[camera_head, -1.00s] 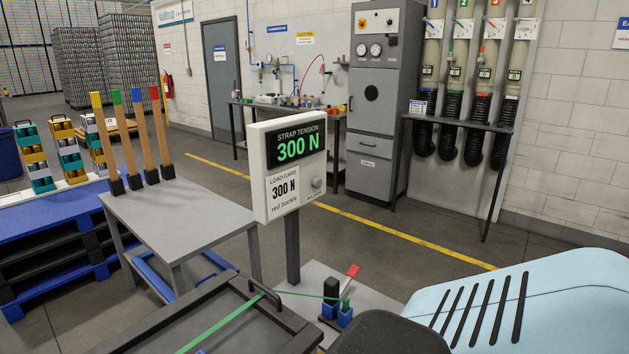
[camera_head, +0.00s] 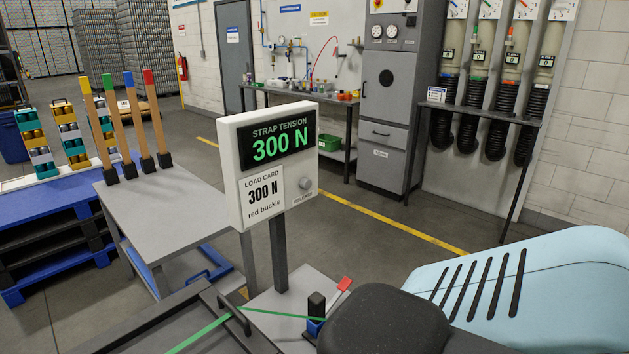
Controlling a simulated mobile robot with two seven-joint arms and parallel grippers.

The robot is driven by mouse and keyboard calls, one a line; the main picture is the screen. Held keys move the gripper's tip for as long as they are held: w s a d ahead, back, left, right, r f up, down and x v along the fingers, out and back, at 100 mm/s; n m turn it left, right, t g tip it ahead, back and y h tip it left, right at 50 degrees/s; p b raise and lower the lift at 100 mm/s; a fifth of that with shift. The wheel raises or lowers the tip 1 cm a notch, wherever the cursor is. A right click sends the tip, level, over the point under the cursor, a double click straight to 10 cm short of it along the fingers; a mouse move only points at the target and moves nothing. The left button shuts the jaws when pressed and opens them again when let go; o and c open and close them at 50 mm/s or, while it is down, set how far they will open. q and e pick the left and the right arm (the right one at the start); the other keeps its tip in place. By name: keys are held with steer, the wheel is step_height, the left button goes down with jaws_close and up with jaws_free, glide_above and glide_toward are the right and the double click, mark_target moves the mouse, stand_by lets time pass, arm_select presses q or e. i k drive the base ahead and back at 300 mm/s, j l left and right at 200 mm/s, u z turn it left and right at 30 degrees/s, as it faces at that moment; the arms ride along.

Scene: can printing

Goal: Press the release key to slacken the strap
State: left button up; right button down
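A white strap tension unit (camera_head: 232,190) stands on a dark post in the middle. Its screen (camera_head: 279,145) reads 300 N. A load card (camera_head: 262,192) below it reads 300 N, red buckle. A round grey knob (camera_head: 305,184) sits at the panel's lower right, above a small label that seems to read release. A green strap (camera_head: 204,334) runs over a dark frame towards a blue and black tensioner (camera_head: 316,308) with a red-tipped lever (camera_head: 344,284). My dark and light-blue arm parts cover the lower right and hide part of the tensioner. Neither gripper shows.
A grey table (camera_head: 175,215) with several colour-tipped wooden posts stands at left, beside blue and black pallets (camera_head: 60,245). A grey cabinet (camera_head: 388,115) and a workbench (camera_head: 345,140) stand behind. Floor is clear around the yellow line (camera_head: 400,226).

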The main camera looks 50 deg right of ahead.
mark_target(305, 183)
steer(key=l, duration=1.5)
